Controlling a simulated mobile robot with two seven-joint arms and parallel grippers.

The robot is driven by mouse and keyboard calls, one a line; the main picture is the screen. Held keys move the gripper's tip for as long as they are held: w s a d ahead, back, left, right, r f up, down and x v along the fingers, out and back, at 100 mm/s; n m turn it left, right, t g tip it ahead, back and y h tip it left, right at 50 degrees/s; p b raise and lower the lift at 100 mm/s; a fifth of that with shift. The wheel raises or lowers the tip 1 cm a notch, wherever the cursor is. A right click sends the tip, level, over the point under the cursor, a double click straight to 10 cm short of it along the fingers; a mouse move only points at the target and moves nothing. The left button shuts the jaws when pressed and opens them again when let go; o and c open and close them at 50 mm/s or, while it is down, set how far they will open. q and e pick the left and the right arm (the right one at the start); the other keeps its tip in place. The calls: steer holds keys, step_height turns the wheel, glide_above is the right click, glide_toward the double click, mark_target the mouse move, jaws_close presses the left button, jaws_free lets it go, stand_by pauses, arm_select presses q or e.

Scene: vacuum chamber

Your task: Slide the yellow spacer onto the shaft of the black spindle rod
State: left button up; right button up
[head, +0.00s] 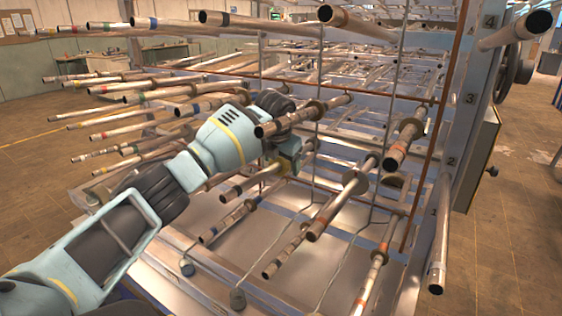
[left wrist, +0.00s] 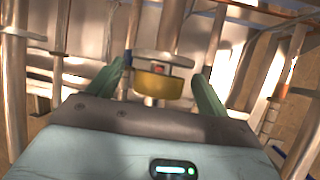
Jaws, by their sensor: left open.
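The yellow spacer (left wrist: 158,84) shows in the left wrist view as a short yellow ring between my left gripper's two green fingers (left wrist: 158,72). Gaps show on both sides of it, so the fingers are apart and not closed on it. A pale round disc sits just behind the ring. In the head view my left gripper (head: 287,156) is among the rods near the middle of the rack, with a small yellow patch at its fingers. I cannot tell which of the dark-ended rods is the black spindle rod. My right gripper is out of view.
Many metal rods with coloured bands stick out of the rack around my left arm. A rod with a collar (head: 357,183) lies close to the right of the gripper. The rack's upright post (head: 441,215) stands at the right. Open floor (head: 515,235) lies beyond it.

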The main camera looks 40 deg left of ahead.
mark_target(280, 158)
arm_select(q)
steer(key=shift+r, duration=0.1)
steer(key=v, duration=0.3)
steer(key=shift+r, duration=0.15)
steer(key=v, duration=0.4)
steer(key=shift+s+d+r, duration=0.1)
steer(key=shift+r, duration=0.05)
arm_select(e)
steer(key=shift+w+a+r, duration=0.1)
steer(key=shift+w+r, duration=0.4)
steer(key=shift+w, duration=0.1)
arm_select(q)
steer(key=shift+s, duration=0.1)
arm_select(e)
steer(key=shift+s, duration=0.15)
